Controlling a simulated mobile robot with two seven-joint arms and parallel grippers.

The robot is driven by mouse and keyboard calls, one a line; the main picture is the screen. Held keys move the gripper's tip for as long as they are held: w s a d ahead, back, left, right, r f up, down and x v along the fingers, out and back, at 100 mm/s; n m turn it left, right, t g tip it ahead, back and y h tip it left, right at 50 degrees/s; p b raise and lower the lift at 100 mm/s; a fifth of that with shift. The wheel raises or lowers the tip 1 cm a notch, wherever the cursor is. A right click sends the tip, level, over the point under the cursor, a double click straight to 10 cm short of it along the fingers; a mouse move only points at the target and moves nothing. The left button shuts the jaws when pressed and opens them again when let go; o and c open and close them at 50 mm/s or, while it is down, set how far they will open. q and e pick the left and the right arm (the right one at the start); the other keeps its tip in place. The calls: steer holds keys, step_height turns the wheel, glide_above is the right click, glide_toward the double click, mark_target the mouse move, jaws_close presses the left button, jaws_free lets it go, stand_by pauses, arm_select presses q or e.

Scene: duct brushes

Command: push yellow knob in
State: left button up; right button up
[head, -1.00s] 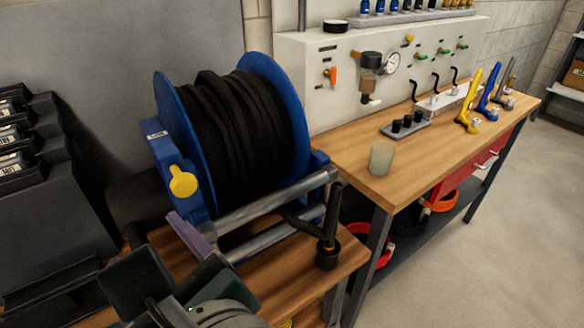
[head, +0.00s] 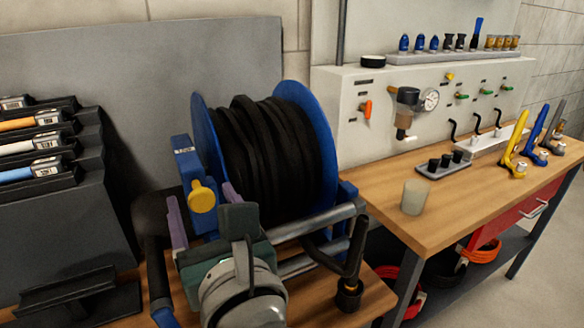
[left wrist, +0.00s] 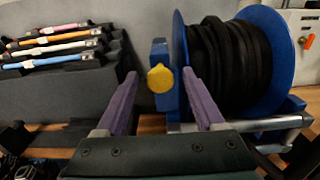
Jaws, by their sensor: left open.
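The yellow knob (head: 202,196) is a round knob on a short stem on the blue side bracket of the hose reel (head: 268,150). It stands out from the bracket. In the left wrist view the knob (left wrist: 160,78) sits between the two purple fingers, nearer the right one, beyond the fingertips or level with them; I cannot tell the depth. My left gripper (head: 202,205) is open and empty, with its fingers pointing at the reel's bracket. It also shows in the left wrist view (left wrist: 160,85). My right gripper is not in view.
A black crank handle (head: 350,270) stands at the reel's front right, close to my left arm. A rack of labelled sticks (head: 40,150) is at the left. A cup (head: 415,197) stands on the wooden bench (head: 440,225) at right.

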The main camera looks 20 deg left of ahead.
arm_select(q)
jaws_close()
stand_by(0.7)
steer(key=shift+w, duration=0.1)
stand_by(0.7)
